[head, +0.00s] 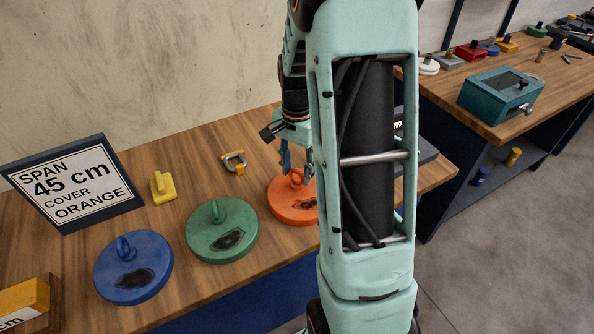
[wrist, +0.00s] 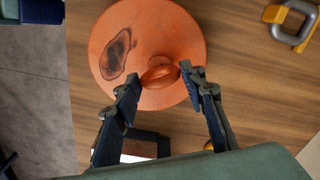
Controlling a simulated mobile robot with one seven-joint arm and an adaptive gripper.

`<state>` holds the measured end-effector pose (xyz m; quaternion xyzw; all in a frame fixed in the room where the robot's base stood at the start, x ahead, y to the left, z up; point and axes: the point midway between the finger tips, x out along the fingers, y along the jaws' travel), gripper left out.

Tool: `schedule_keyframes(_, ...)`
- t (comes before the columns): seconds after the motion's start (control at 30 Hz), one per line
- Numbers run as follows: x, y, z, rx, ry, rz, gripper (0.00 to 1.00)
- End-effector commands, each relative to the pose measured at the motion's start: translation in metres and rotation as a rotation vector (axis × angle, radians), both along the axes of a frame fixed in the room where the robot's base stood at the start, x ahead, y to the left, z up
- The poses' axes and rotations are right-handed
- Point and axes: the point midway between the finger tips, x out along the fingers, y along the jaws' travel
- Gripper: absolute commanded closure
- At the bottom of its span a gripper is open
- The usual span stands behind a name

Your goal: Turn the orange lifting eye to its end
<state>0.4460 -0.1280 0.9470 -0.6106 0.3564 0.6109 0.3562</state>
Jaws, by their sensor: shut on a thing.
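The orange disc-shaped cover (head: 285,207) lies on the wooden bench, partly hidden behind my arm. Its orange lifting eye (head: 296,178) stands up from the top. In the wrist view the orange cover (wrist: 185,35) has a dark scorched patch left of the eye (wrist: 159,73). My gripper (head: 297,168) is low over the cover and shut on the lifting eye. In the wrist view its two fingers (wrist: 159,77) are on either side of the eye.
A green cover (head: 205,215) and a blue cover (head: 120,283) with similar eyes lie to the left. A yellow block (head: 163,187), a yellow-and-grey shackle (head: 234,163) and a sign reading "SPAN 45 cm COVER ORANGE" (head: 75,185) are on the bench. A teal box (head: 500,93) sits on another bench.

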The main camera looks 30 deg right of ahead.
Motion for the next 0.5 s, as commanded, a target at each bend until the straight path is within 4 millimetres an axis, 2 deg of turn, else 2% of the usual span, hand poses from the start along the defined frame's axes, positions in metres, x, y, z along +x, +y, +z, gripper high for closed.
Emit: schedule_keyframes(0.5,0.0007,-0.0002,0.0003,0.000,-0.002,0.489,0.86)
